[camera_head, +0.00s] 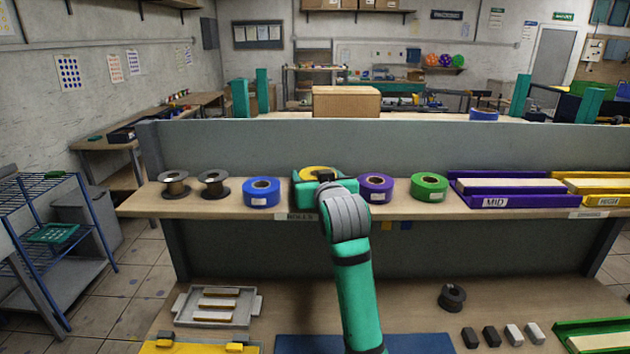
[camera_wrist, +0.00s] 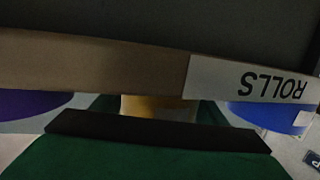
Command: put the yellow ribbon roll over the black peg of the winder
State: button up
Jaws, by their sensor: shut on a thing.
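The yellow ribbon roll (camera_head: 316,171) is on the upper shelf in the head view, between the blue and purple rolls. Its front is hidden behind my gripper (camera_head: 322,180). The teal gripper is shut on the roll at shelf height. In the wrist view a small yellow part of the roll (camera_wrist: 158,107) shows beyond the dark finger pad (camera_wrist: 160,131); the rest is hidden.
A blue roll (camera_head: 261,192), purple roll (camera_head: 375,188) and green roll (camera_head: 429,187) stand close by on the shelf (camera_head: 410,210). Two empty spools (camera_head: 214,184) are at left.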

jog(key=shift+f, duration=0.55)
jog(key=shift+f, duration=0.1)
jog(key=o, duration=1.2)
